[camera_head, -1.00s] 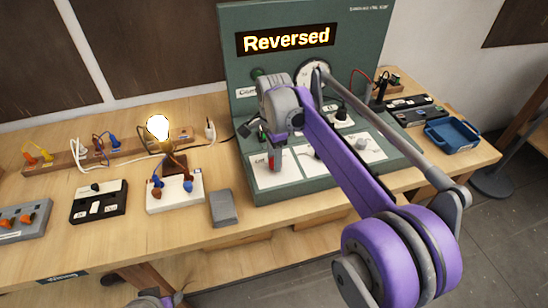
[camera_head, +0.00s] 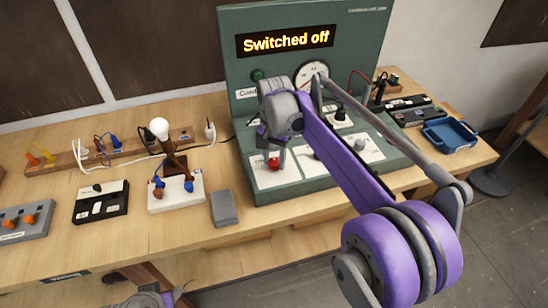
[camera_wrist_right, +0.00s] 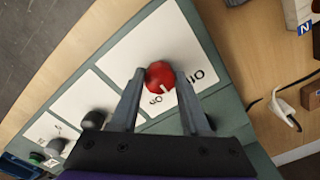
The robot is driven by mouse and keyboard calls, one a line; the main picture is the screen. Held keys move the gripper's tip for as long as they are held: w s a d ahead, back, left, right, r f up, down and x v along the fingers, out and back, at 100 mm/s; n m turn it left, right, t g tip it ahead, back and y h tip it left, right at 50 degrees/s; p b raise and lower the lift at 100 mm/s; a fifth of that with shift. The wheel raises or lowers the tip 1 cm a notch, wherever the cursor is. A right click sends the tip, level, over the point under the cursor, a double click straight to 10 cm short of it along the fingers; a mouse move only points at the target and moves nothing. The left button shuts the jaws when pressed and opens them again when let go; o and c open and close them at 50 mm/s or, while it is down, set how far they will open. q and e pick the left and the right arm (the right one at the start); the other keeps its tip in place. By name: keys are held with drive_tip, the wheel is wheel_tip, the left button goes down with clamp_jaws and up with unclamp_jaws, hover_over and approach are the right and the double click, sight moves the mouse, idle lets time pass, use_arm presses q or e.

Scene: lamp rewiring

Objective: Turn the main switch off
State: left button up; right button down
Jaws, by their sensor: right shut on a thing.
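The main switch is a red round knob (camera_head: 274,164) on a white plate at the front left of the green panel (camera_head: 300,190). In the right wrist view the knob (camera_wrist_right: 160,75) has a white pointer mark, with "On" and "Off" lettering beside it. My right gripper (camera_head: 272,150) reaches down to the knob, and its two fingers are shut on it, one on each side. The panel's display (camera_head: 286,41) reads "Switched off".
Left of the panel are a white terminal block (camera_head: 176,196), a grey box (camera_head: 224,208), a black-and-white switch box (camera_head: 100,202) and a wooden rail (camera_head: 60,160) with plugs. A blue tray (camera_head: 450,134) is at right. Bare table lies in front.

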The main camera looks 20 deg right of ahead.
sight(275, 162)
drive_tip(key=n, duration=0.4)
drive_tip(key=shift+n, duration=0.3)
drive_tip(key=n, duration=0.4)
drive_tip(key=shift+d+n+p, duration=0.15)
drive_tip(key=shift+n+p, duration=0.2)
drive_tip(key=shift+n, duration=0.05)
drive_tip(key=shift+c, duration=1.9)
unclamp_jaws()
drive_tip(key=shift+r, duration=0.1)
wheel_tip(275, 162, up, 11)
drive_tip(key=shift+f+p, duration=0.2)
drive_tip(key=shift+p, duration=0.25)
